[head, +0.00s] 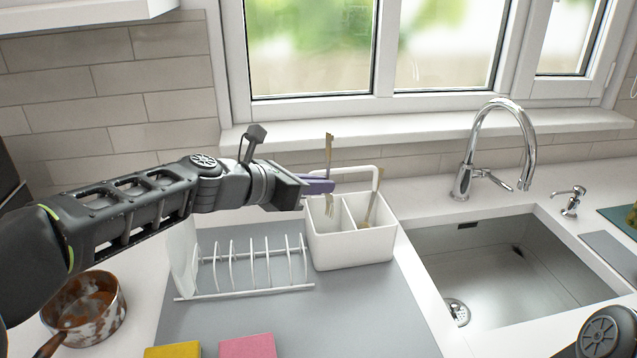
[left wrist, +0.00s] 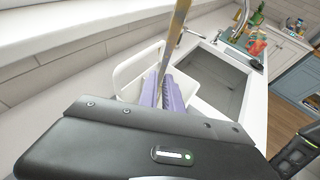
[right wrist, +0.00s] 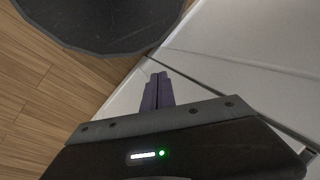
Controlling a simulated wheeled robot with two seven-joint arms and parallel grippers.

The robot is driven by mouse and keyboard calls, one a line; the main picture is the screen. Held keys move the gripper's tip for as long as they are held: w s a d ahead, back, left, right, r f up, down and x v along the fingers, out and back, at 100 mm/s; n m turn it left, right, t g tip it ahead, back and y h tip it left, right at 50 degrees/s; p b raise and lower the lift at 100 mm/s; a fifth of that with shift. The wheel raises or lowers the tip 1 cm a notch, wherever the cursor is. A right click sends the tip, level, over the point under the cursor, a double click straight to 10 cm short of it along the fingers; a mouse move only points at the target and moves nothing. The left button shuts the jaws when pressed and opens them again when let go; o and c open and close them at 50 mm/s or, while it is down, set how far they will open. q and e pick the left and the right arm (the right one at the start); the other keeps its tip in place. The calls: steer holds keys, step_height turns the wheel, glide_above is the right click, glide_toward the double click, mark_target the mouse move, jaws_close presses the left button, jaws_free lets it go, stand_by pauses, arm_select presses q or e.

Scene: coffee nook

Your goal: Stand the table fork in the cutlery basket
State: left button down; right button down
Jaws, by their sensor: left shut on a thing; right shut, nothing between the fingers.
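My left gripper (head: 321,186) is shut on the table fork (head: 329,152), which is brass-coloured and close to upright. Its lower end hangs at the left compartment of the white cutlery basket (head: 352,251); whether it touches the floor inside is hidden. In the left wrist view the fork (left wrist: 177,32) rises from between the purple fingers (left wrist: 165,90), with the basket (left wrist: 128,76) behind. A second brass-coloured utensil (head: 372,210) leans in the basket's right compartment. My right gripper (right wrist: 157,90) is shut and empty, away from the basket.
A white dish rack (head: 255,290) stands left of the basket on a grey mat (head: 375,315). The sink (head: 500,270) and tap (head: 465,180) are to the right. A stained pot (head: 88,318), yellow sponge (head: 172,351) and pink sponge (head: 247,346) are in front.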

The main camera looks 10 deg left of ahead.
arm_select(q)
steer(key=shift+f+b, duration=1.95)
steer(key=shift+f, duration=0.75)
steer(key=c, duration=1.5)
jaws_free()
steer(key=shift+o, duration=0.2)
glide_toward(328, 207)
steer(key=shift+s+a+p, duration=0.2)
steer(key=shift+p, duration=0.1)
